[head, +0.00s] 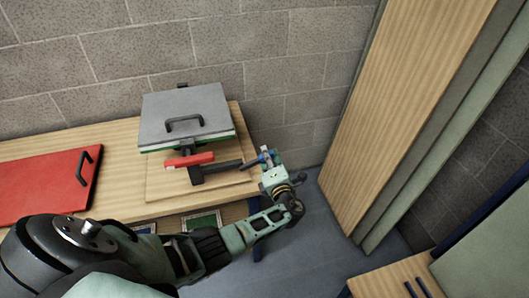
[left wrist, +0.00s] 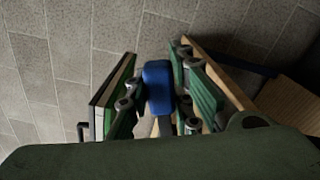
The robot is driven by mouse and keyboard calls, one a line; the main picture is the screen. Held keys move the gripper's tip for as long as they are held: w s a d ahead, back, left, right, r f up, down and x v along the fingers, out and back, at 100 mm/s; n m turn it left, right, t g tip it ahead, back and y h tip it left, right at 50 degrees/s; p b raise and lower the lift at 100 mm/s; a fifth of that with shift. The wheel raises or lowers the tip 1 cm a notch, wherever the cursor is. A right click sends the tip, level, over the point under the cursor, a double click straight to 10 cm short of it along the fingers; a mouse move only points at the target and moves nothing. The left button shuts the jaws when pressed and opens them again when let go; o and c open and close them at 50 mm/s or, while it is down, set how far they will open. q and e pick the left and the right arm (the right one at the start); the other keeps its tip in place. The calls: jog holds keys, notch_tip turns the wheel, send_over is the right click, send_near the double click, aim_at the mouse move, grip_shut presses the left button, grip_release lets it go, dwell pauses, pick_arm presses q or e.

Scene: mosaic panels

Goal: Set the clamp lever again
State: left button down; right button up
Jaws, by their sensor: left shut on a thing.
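The clamp (head: 195,173) stands at the front of a grey panel with a black handle (head: 185,122) on the wooden bench. A red bar (head: 189,160) lies across its top. Its dark lever (head: 225,167) reaches out to the right, roughly level. My left gripper (head: 267,158) is at the lever's right end. In the left wrist view its two fingers are shut on the blue lever grip (left wrist: 158,80), one on each side. The gripper partly hides the grip in the head view. My right gripper is not in view.
A red panel (head: 45,185) with a black handle lies on the bench at left. A tall wooden panel (head: 400,110) stands at right, with grey floor (head: 320,225) between. A block wall (head: 200,50) is behind. A wooden cabinet (head: 395,280) is at lower right.

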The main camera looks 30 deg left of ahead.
pick_arm(q)
jog(key=shift+w+d+f+m, duration=0.1)
jog(key=shift+d+f+m, duration=0.05)
jog(key=shift+f+m, duration=0.45)
jog(key=c, duration=1.5)
grip_release()
jog(key=v, duration=1.2)
jog(key=shift+f, duration=0.1)
